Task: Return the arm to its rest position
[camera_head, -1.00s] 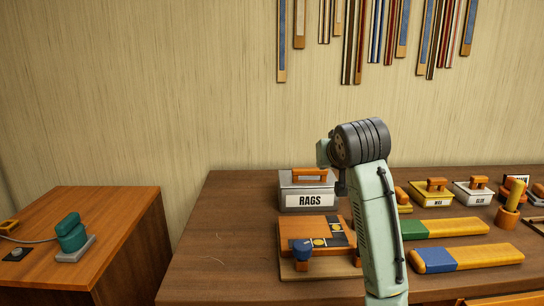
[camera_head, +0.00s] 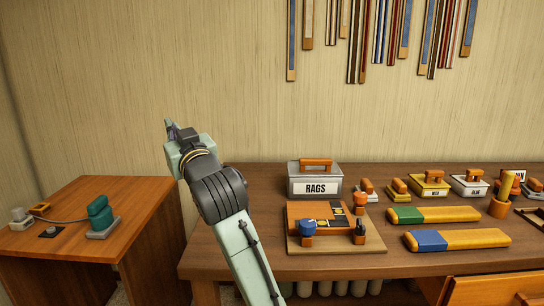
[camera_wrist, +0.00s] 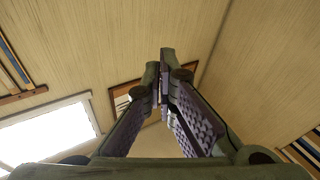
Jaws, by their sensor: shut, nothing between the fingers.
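My arm rises from the bottom of the head view, leaning left, in front of the gap between the two tables. My gripper (camera_head: 170,128) is at its upper end, raised against the plain wall and clear of everything on the tables. In the wrist view my gripper (camera_wrist: 163,88) points up towards the ceiling and wall; its fingertips are together with nothing between them.
The workbench (camera_head: 215,262) on the right holds a RAGS box (camera_head: 315,187), a wooden board with a blue-knobbed clamp (camera_head: 307,228), and several tools and tins. A side table (camera_head: 60,258) at left carries a teal device (camera_head: 100,213). Wooden strips hang on the wall.

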